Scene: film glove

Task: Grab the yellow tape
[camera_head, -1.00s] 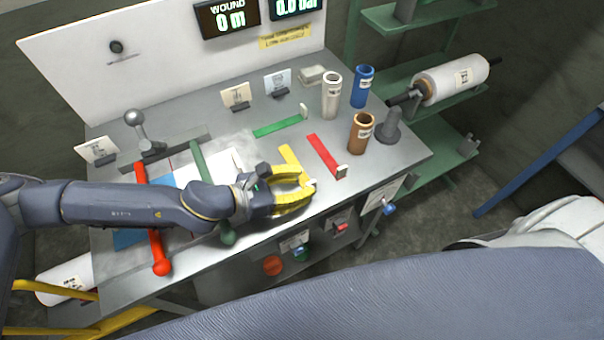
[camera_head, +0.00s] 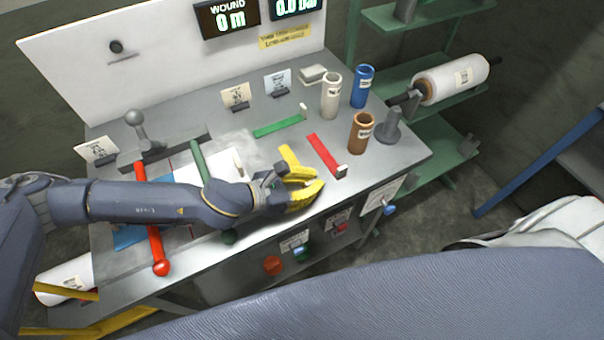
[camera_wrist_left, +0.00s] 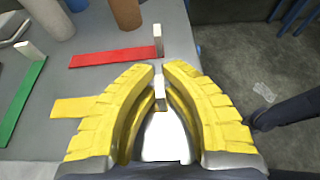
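The yellow tape (camera_head: 288,157) is a short flat strip near the front of the grey bench, left of the red strip. It also shows in the left wrist view (camera_wrist_left: 75,107), running under a finger toward a small pale end block. My left gripper (camera_head: 319,186) has yellow ridged fingers low over the front edge. In the left wrist view its fingertips (camera_wrist_left: 159,70) are drawn close together with the pale block between them, and they appear shut on it. The fingers hide part of the tape. My right gripper is not in view.
A red strip (camera_head: 325,155) and a green strip (camera_head: 279,126) lie close by. Brown (camera_head: 361,133), white (camera_head: 330,97) and blue (camera_head: 362,87) cylinders stand behind to the right. A red-handled bar (camera_head: 154,225) lies under my left arm.

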